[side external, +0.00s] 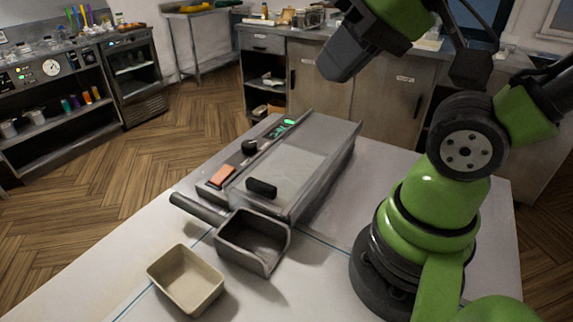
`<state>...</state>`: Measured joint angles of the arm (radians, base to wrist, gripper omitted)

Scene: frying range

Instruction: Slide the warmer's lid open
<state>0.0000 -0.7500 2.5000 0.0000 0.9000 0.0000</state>
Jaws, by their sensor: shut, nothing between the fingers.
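The warmer (325,190) is a long, low steel box in the middle of the white table. Its flat grey lid (290,163) lies over the top, and I see no open gap in it. A black handle (261,187) stands on the lid's near end. My gripper (330,70) is at the top of the side view, high above and behind the warmer, apart from the lid and handle. It looks dark and closed, with nothing held; its fingertips are hard to make out.
A control strip with a black knob (249,147) and an orange block (221,177) runs along the warmer's left side. A dark metal basket (252,240) with a long handle sits at its near end. A beige tray (186,280) stands in front. Free table lies right of the warmer.

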